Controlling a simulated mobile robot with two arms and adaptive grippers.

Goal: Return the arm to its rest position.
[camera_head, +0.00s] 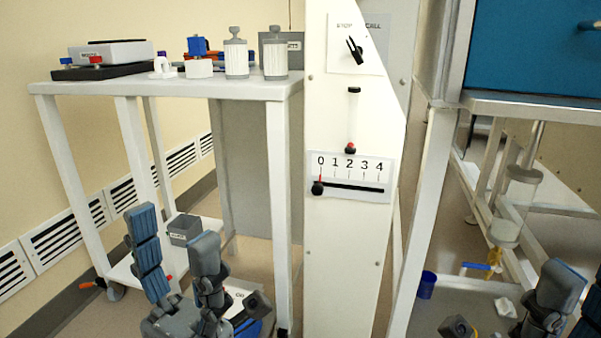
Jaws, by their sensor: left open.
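My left gripper (207,264) is at the lower left, in front of the white cart. Its blue-grey fingers point up and stand apart, open, with nothing between them. It hides part of the cart's lower shelf. My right gripper (555,290) shows only in part at the lower right corner. Its fingers are cut off by the picture's edge, so its opening is unclear.
The white cart (190,89) carries jars, a scale and small parts. A grey box (184,229) sits on its lower shelf. A white panel (345,250) with a 0-to-4 slider stands mid-picture. A blue cup (427,285) and a bottle (515,205) are at right.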

